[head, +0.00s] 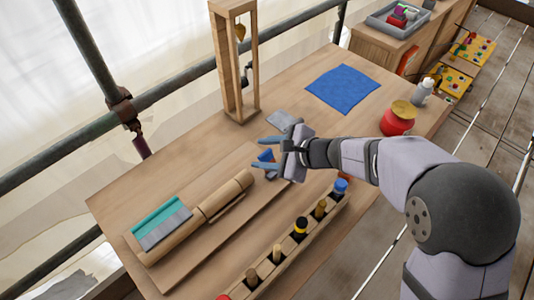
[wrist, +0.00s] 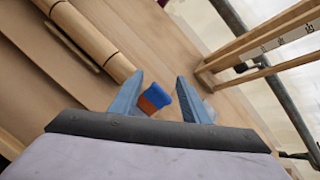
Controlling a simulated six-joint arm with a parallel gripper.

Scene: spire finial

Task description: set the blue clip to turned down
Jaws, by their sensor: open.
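The blue clip (head: 266,155) is a small blue piece beyond the end of a wooden roller on the bench. In the wrist view the blue clip (wrist: 160,78) shows a blue end and an orange-red end and sits tilted. My gripper (head: 264,156) is open, with a blue finger on either side of the clip in the picture. In the wrist view my gripper (wrist: 159,77) also has a gap on both sides of the clip. I cannot tell how far above the bench the clip is, nor what its lower part rests on.
The wooden roller (head: 223,194) lies on a board beside a teal and grey piece (head: 162,227). A rack (head: 287,249) of several pegs stands in front. A wooden frame (head: 233,65) stands behind. A blue cloth (head: 343,89) and a red jar (head: 397,120) lie to the right.

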